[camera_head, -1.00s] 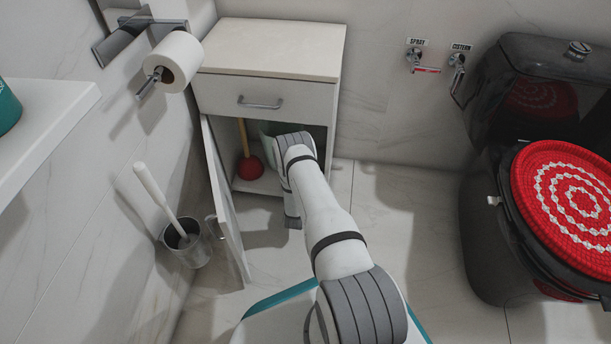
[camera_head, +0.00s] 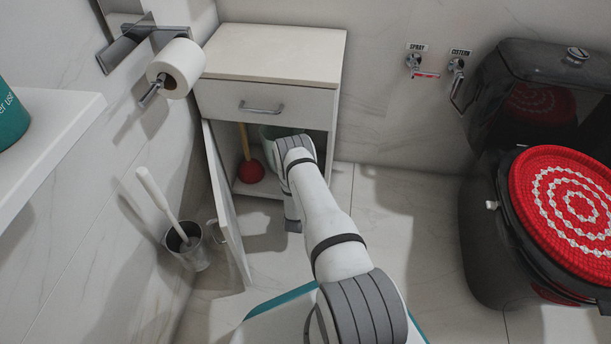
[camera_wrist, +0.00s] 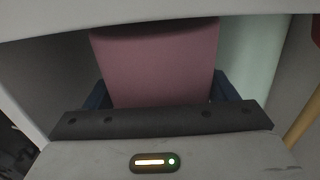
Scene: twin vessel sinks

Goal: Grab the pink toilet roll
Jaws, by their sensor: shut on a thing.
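The pink toilet roll (camera_wrist: 155,62) fills the middle of the wrist view, inside the cabinet. My gripper (camera_wrist: 162,95) is shut on it, with a dark blue finger at each side of the roll. The roll's top is near the pale edge across the top of that view. In the head view my arm reaches into the open lower part of the cabinet (camera_head: 270,52). There the arm and cabinet hide the roll and my fingers.
A red plunger (camera_head: 250,172) and a pale green container (camera_head: 270,132) stand inside the cabinet. Its open door (camera_head: 226,205) is left of my arm. A toilet brush holder (camera_head: 188,248) stands farther left. A black toilet (camera_head: 490,235) is at the right, with clear floor between.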

